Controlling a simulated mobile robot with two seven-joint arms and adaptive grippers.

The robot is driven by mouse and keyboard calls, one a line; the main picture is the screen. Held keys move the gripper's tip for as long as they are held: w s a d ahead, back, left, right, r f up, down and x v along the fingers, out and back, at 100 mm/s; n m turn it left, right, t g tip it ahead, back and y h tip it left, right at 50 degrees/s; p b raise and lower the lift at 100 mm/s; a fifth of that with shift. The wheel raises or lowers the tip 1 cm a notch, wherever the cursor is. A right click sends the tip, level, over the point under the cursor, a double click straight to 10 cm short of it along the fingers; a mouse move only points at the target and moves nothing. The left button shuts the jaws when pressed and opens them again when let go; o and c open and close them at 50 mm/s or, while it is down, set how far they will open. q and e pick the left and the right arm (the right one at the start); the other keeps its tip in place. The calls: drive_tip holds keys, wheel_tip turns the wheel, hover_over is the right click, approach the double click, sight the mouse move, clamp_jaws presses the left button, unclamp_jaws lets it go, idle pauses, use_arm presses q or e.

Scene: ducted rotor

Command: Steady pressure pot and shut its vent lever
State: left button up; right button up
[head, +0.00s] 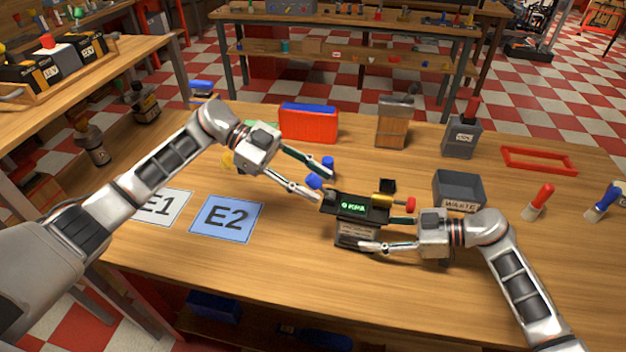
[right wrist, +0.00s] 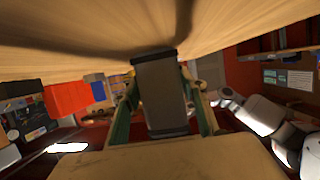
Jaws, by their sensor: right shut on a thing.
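The pressure pot (head: 355,232) is a dark box with a lit green display on its upper face, standing on the table in the head view. A blue knob (head: 314,181), perhaps the vent lever's end, shows at its upper left. A yellow part with a red knob (head: 410,204) is at its right. My left gripper (head: 323,186) is open, its fingers spread either side of the blue knob; contact cannot be told. My right gripper (head: 376,234) is shut on the pot from the right. In the right wrist view its fingers flank the pot's grey body (right wrist: 163,95).
A grey waste bin (head: 459,190) stands right of the pot. Cards E1 (head: 165,207) and E2 (head: 227,219) lie at left. The front table strip is clear.

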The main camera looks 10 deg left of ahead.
sight(327, 191)
use_arm(q)
clamp_jaws()
drive_tip(key=shift+d+r+y, duration=0.45)
drive_tip(key=shift+r+y, duration=0.05)
drive_tip(key=shift+y, duration=0.6)
drive_tip(key=y, duration=0.1)
drive_tip(key=d+y, duration=0.1)
drive_tip(key=shift+d+r+t+y, duration=0.1)
drive_tip(key=shift+r+t+y, duration=0.15)
drive_tip(key=shift+t+y, duration=0.05)
drive_tip(key=shift+s+d+r+y, duration=0.1)
drive_tip(key=shift+d+y, duration=0.45)
drive_tip(key=shift+y, duration=0.65)
drive_tip(key=shift+s+d+n+y, duration=0.1)
drive_tip(key=shift+d+n+y, duration=0.35)
drive_tip(key=shift+y, duration=0.85)
drive_tip(key=shift+d, duration=0.15)
